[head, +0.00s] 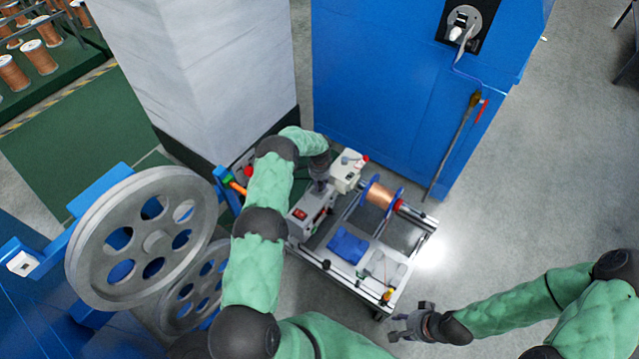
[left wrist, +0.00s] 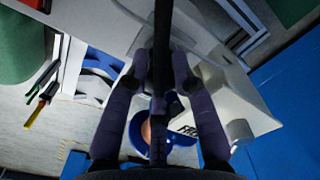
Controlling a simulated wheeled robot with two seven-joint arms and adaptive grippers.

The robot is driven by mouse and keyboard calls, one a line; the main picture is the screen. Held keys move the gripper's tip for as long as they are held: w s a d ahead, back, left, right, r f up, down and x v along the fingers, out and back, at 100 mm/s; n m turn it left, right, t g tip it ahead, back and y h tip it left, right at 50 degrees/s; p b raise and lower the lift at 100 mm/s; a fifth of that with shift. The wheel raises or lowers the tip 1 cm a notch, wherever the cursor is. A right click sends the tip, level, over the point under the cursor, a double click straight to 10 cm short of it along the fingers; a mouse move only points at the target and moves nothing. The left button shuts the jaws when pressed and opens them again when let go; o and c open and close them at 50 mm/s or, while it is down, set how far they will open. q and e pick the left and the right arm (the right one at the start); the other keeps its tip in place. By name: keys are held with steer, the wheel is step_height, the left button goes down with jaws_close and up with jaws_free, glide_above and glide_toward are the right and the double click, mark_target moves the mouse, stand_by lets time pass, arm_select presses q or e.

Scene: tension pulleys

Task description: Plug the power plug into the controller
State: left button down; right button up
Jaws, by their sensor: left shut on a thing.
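My left gripper (head: 318,186) reaches down beside the boxes at the back left of the small work table. In the left wrist view my left gripper (left wrist: 163,72) is shut on a narrow black piece, which looks like the power plug (left wrist: 163,28) with its cable. It runs up to the top edge. In that view a white box (left wrist: 240,105), which may be the controller, lies right of the fingers. In the head view a pale box (head: 347,170) stands just right of the gripper. A box with a red switch (head: 312,208) sits below it. The socket is hidden. My right gripper (head: 408,322) is open and empty.
A large grey pulley wheel (head: 140,238) stands left. A blue cabinet (head: 385,80) stands behind.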

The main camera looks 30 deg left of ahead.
arm_select(q)
steer(key=c, duration=1)
jaws_free()
steer(key=shift+o, duration=0.2)
step_height(320, 180, up, 12)
steer(key=shift+f, duration=0.1)
